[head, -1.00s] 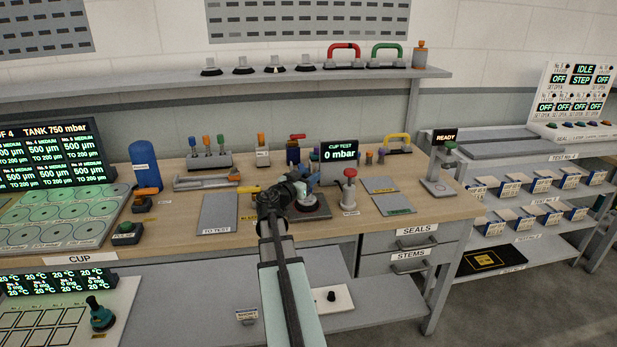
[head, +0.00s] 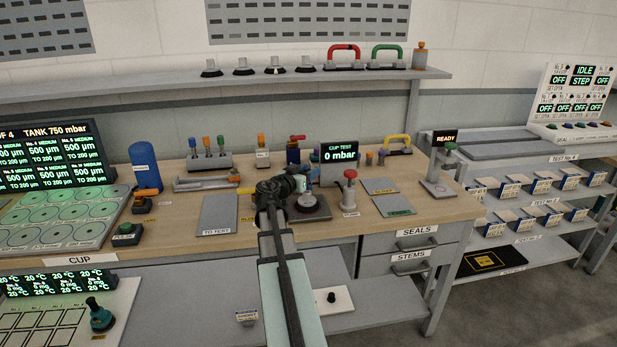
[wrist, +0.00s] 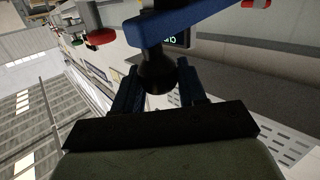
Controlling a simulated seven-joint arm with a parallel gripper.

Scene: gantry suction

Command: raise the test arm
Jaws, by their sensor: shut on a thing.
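The test arm (wrist: 195,18) is a blue bar crossing the top of the wrist view, with a dark round knob (wrist: 157,76) on its end. My gripper (wrist: 158,88) is shut on this knob, one finger on each side. In the head view my gripper (head: 290,186) is above the grey test base with its dark round pad (head: 309,205), beside the CUP TEST screen (head: 339,151), which reads 0 mbar. There the arm is mostly hidden behind my gripper, so its angle is hard to tell.
A red-topped post (head: 349,188) stands right of the test base. A grey TO TEST plate (head: 217,214) lies to the left. Tool racks (head: 209,160) stand behind, and a shelf of cups (head: 260,84) runs above.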

